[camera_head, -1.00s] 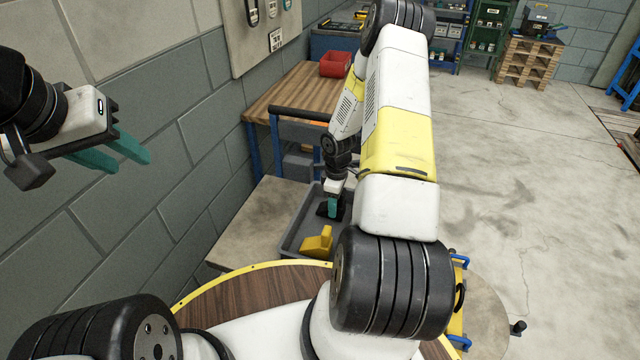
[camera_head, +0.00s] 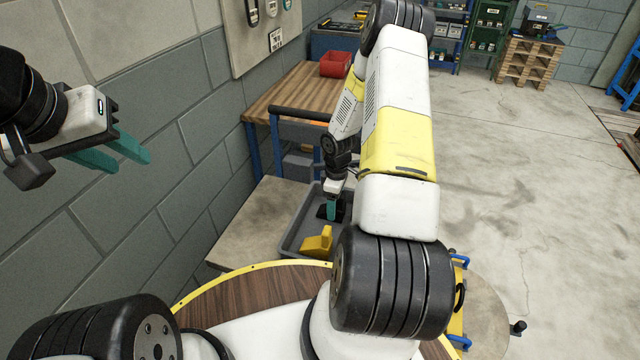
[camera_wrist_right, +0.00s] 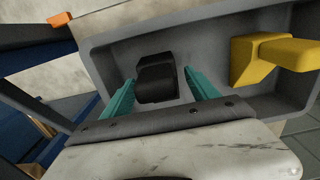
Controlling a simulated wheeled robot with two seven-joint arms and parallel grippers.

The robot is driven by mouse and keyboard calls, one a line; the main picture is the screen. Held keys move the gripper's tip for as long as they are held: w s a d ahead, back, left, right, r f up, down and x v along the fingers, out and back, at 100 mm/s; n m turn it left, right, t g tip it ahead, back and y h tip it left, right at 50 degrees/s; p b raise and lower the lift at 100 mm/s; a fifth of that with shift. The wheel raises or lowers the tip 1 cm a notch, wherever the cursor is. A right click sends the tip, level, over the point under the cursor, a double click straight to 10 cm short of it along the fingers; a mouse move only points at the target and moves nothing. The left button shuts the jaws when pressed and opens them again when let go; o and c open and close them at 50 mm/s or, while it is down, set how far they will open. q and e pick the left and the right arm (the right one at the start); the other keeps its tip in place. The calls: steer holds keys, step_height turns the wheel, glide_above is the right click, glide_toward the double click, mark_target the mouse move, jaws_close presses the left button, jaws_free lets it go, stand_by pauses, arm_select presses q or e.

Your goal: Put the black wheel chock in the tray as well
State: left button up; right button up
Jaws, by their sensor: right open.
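The black wheel chock (camera_wrist_right: 156,84) lies in the grey tray (camera_wrist_right: 110,60), seen in the right wrist view. In the head view the chock (camera_head: 341,211) is a small dark shape, partly hidden by my right gripper (camera_head: 331,212). My right gripper (camera_wrist_right: 158,76) is open, with a teal finger on each side of the chock and gaps showing beside it. The tray (camera_head: 291,239) also shows in the head view, partly covered by my right arm. My left gripper (camera_head: 131,162) is open and empty, raised by the wall at the left.
A yellow chock-like block (camera_head: 317,243) lies in the near end of the tray; the right wrist view shows it too (camera_wrist_right: 262,58). A wooden bench (camera_head: 290,95) with a red bin (camera_head: 336,64) stands beyond. Open floor (camera_head: 520,180) lies to the right.

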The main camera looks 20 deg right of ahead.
step_height(320, 180, up, 24)
steer(key=s+a+m+t, duration=0.1)
steer(key=s+a+m, duration=0.1)
steer(key=a, duration=0.1)
steer(key=s+a+r+m+t+y, duration=0.1)
steer(key=s+a+r+m, duration=0.3)
steer(key=s+r, duration=0.6)
steer(key=s+a+r+m+t+y, duration=0.1)
steer(key=s+a+r+m+t, duration=0.3)
steer(key=s+a+r, duration=0.3)
steer(key=v, duration=0.4)
steer(key=shift+s+a+r, duration=0.25)
steer(key=shift+s+a, duration=0.05)
steer(key=shift+s, duration=0.2)
